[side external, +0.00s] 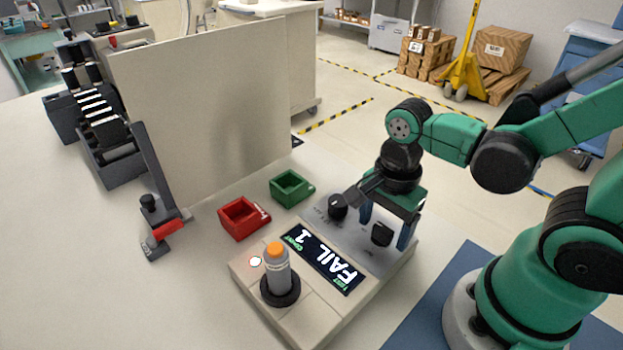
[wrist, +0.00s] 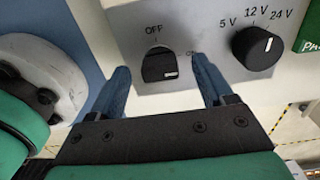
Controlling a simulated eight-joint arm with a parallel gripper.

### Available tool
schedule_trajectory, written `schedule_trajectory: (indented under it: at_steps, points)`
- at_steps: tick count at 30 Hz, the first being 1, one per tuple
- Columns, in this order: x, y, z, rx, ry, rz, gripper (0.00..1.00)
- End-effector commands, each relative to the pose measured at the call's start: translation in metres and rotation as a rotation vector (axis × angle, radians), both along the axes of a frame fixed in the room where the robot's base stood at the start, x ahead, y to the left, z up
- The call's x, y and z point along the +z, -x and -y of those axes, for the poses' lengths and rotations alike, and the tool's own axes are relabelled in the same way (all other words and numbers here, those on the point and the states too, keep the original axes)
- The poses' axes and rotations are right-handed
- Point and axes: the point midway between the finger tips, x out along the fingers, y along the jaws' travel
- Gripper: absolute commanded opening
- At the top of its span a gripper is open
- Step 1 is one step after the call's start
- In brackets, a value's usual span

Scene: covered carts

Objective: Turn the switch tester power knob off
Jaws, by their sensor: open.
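The switch tester (side external: 305,318) is a beige box with a grey sloped panel and a lit display reading FAIL and 1. Its black power knob (side external: 381,233) is nearest the blue mat. In the wrist view the power knob (wrist: 160,62) sits below the OFF label, its white mark toward the lower right; the ON label is partly hidden by a finger. My gripper (side external: 385,237) is open, pointing down, with its two blue fingers (wrist: 160,68) on either side of the power knob. Gaps show between fingers and knob; contact is not clear.
The voltage knob (wrist: 257,48), marked 5 V, 12 V and 24 V, is right of my fingers. Red (side external: 243,218) and green (side external: 291,188) bins and a tall beige panel (side external: 205,110) stand behind.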

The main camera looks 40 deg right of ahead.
Motion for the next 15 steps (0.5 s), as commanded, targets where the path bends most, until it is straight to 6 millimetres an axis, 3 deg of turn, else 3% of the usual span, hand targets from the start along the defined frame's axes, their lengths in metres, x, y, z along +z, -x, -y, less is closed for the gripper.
schedule_trajectory:
  at_steps: [5, 8, 13, 15]
  points:
    - [0.0000, 0.0000, 0.0000, 0.000, 0.000, 0.000, 0.74]
    - [0.0000, 0.0000, 0.0000, 0.000, 0.000, 0.000, 0.51]
    - [0.0001, 0.0001, 0.0000, 0.000, 0.000, 0.000, 0.03]
    - [0.0001, 0.0001, 0.0000, 0.000, 0.000, 0.000, 0.00]
